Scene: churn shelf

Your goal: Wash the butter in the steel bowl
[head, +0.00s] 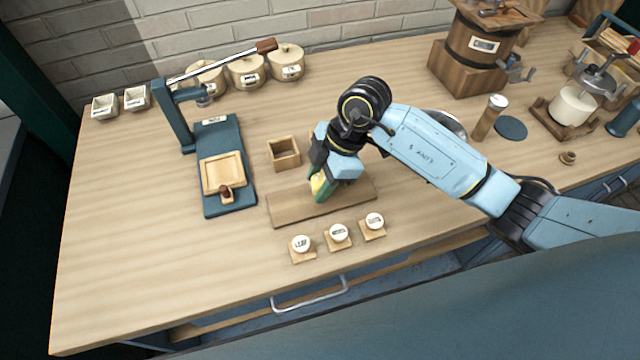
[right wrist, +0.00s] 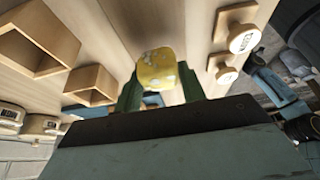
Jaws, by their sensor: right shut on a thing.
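My right gripper (head: 319,192) points down over a flat wooden board (head: 285,210) near the front of the table in the head view. It is shut on a yellow lump of butter (head: 317,184). In the right wrist view the butter (right wrist: 158,70) sits between the two green fingers, pale and flecked on its surface. I cannot tell whether the butter touches the board or is just above it. A rounded grey rim, likely the steel bowl (head: 456,122), shows behind my right forearm; most of it is hidden. My left gripper is not in view.
A small open wooden box (head: 284,153) stands behind the board, and a blue press (head: 215,180) stands to the left. Three round-topped stamps (head: 338,232) line the front. A shaker (head: 488,117), a dark disc (head: 510,128) and a churn (head: 480,55) stand right. The front left table is clear.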

